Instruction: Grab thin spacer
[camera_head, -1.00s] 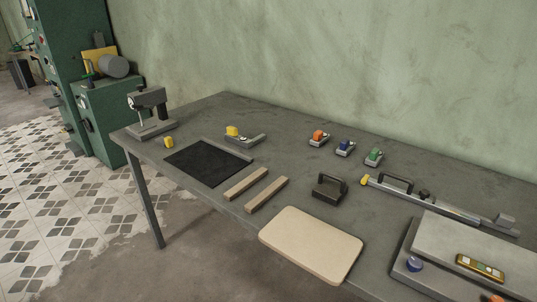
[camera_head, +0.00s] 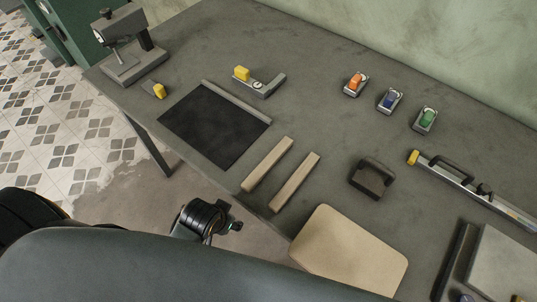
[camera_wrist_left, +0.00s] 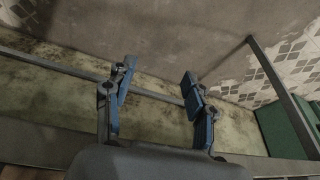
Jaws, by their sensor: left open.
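Two pale wooden strips, the left strip (camera_head: 268,164) and the right strip (camera_head: 294,182), lie side by side with a gap near the table's front edge. Small devices with an orange top (camera_head: 356,83), a blue top (camera_head: 390,100) and a green top (camera_head: 426,119) stand in a row at the back. No label shows which piece is the thin spacer. My left gripper (camera_wrist_left: 158,96) is open and empty in the left wrist view, its blue fingers wide apart over the floor and wall, away from the strips. My right gripper is in neither view.
A black mat (camera_head: 213,125) lies left of the strips. A pale rounded board (camera_head: 350,254) lies at the front edge. A dark handled block (camera_head: 372,178), a long level-like bar (camera_head: 470,185) and a microscope-like stand (camera_head: 128,46) are also on the table.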

